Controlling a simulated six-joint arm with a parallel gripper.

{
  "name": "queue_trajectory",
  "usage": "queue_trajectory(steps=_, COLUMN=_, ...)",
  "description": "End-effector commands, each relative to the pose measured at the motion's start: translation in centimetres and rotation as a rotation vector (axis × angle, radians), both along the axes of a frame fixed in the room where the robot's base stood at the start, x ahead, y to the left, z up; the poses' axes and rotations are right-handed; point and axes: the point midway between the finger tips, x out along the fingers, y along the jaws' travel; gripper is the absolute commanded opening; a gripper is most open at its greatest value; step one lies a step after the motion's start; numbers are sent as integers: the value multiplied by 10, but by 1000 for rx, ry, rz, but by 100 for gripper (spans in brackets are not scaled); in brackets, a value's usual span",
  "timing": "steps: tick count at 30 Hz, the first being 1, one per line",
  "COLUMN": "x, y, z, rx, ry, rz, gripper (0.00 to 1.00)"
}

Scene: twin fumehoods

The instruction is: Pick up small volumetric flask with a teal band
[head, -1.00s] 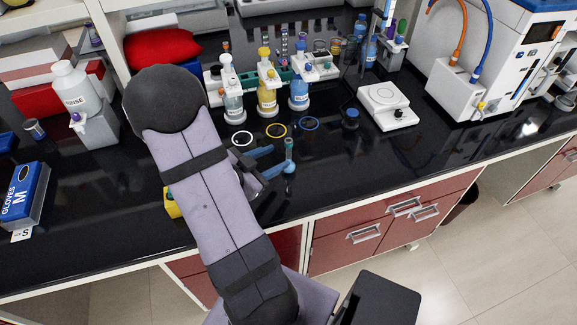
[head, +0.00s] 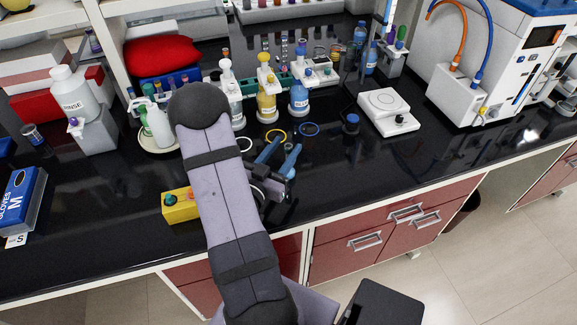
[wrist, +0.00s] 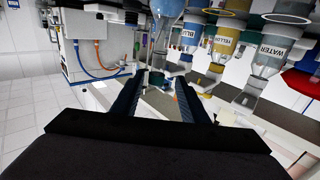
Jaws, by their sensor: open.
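My gripper (head: 284,147) is open low over the front of the black bench, with two blue fingers pointing toward the back. In the wrist view, which is upside down, my gripper (wrist: 158,74) has a finger on each side of a clear flask (wrist: 160,50). The flask's narrow neck shows between or just past the fingertips, and its pale bluish bulb (wrist: 167,8) is cut off by the top edge. Whether the fingers touch it, I cannot tell. In the head view I cannot make out the flask, and the fingers probably hide it.
White, yellow (head: 276,136) and blue (head: 309,129) rings lie on the bench, with a yellow bottle (head: 267,102) and a blue bottle (head: 299,97) behind. A white balance (head: 387,110) stands right. A yellow block (head: 180,206) sits left of my arm. Bare bench lies front right.

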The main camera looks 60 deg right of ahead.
Motion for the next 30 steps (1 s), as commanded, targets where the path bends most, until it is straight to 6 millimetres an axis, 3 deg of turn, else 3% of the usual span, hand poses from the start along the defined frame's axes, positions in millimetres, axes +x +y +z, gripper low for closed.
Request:
queue_trajectory(steps=7, x=-2, y=-8, z=3, rx=0, ry=0, rz=-3, gripper=40)
queue_trajectory(steps=19, x=-7, y=-50, z=4, rx=0, ry=0, rz=-2, gripper=40)
queue_trajectory(steps=28, x=-6, y=-53, z=2, rx=1, ry=0, rz=0, gripper=40)
queue_trajectory(steps=30, x=-6, y=-53, z=2, rx=1, ry=0, rz=0, gripper=26)
